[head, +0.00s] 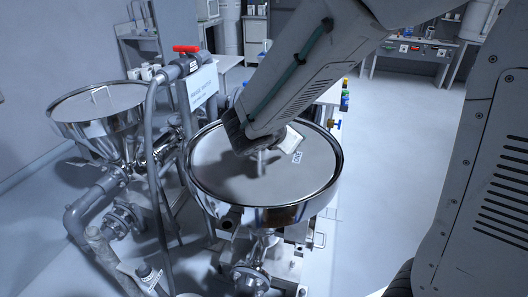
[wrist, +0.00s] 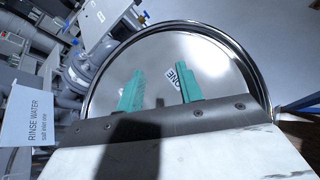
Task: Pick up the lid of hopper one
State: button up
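The lid of hopper one (head: 300,180) is a flat grey disc lying in the shiny metal rim of the nearer hopper (head: 265,217). In the wrist view the lid (wrist: 215,55) fills the middle, and a white label reading ONE (wrist: 173,77) is partly covered by a finger. My gripper (head: 260,168) is above the lid, pointing down near its middle. In the wrist view the green fingers of my gripper (wrist: 158,85) are apart with nothing clearly held between them. The lid's handle is not clearly visible, and I cannot tell whether the fingertips touch the lid.
A second hopper (head: 105,137) with a lidded top and bar handle stands to the left. A grey hose, a red-handled valve (head: 186,48) and a rinse water sign (head: 202,86) stand between them. Benches line the back. The floor (head: 390,150) at right is clear.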

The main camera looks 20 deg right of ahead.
jog(key=w+a+f+n+t, duration=0.1)
jog(key=w+a+n, duration=0.1)
jog(key=w+a+f+n+t+y, duration=0.1)
jog(key=w+a+f+n, duration=0.1)
jog(key=a+n, duration=0.1)
jog(key=w+a+f+n+t+y, duration=0.1)
jog(key=w+a+n, duration=0.1)
jog(key=shift+a+f, duration=0.25)
jog(key=shift+f, duration=0.15)
jog(key=shift+w+f+t, duration=0.2)
jog(key=shift+w+t, duration=0.1)
jog(key=x, duration=0.7)
grip_shut()
dwell(0.3)
